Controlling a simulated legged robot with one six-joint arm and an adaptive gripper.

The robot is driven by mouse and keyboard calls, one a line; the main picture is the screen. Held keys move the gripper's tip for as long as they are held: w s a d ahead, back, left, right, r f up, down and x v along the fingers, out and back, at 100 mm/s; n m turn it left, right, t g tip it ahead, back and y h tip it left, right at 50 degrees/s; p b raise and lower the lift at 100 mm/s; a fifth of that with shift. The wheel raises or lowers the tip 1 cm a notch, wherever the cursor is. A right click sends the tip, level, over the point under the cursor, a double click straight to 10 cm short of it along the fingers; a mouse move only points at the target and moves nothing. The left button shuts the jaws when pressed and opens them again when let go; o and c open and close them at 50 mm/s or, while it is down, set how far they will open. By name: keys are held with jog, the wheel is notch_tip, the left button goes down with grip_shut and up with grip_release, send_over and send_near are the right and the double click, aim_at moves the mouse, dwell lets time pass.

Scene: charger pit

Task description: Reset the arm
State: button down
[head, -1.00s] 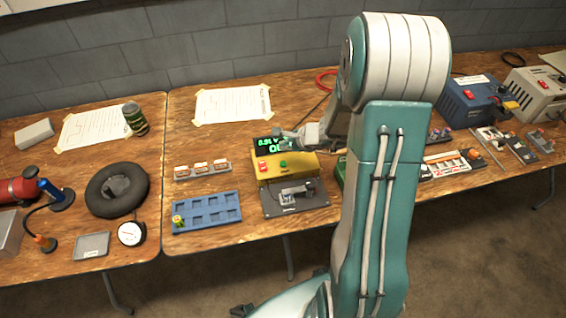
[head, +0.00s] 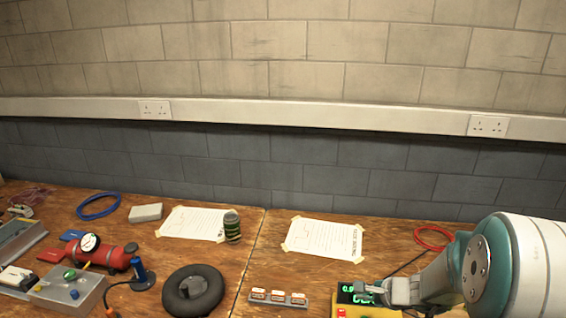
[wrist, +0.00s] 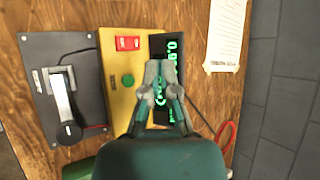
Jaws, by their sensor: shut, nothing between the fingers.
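My gripper (head: 372,289) is at the lower right of the head view, in front of the small black display with green digits (head: 346,293). In the wrist view my gripper (wrist: 160,66) is shut and empty, its fingertips together over the black display (wrist: 171,45) of the yellow box (wrist: 113,72). The fingers hide part of the green digits. A red switch (wrist: 128,43) and a green button (wrist: 128,80) are on the yellow box, left of the fingers. I cannot tell how high the fingertips are above the display.
A dark plate with a lever (wrist: 66,100) sits beside the yellow box. A red cable loop (head: 433,238), taped paper (head: 325,240), a can (head: 232,228), a black ring (head: 193,291) and a small rack (head: 279,298) are on the wooden bench. A wall stands behind.

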jog(key=s+a+r+n+g, duration=0.2)
jog(key=s+a+r+n, duration=0.7)
jog(key=r, duration=0.2)
jog(key=s+d+r+n+h, duration=0.1)
jog(key=s+r+n+h, duration=0.1)
jog(key=s, duration=0.5)
jog(key=s+r+n+h, duration=0.3)
jog(key=s+r+n, duration=0.2)
jog(key=s+n, duration=0.1)
jog(key=shift+s+d+n, duration=0.35)
jog(key=shift+d+n, duration=0.05)
jog(key=shift+n, duration=0.2)
jog(key=shift+w, duration=0.1)
dwell(0.6)
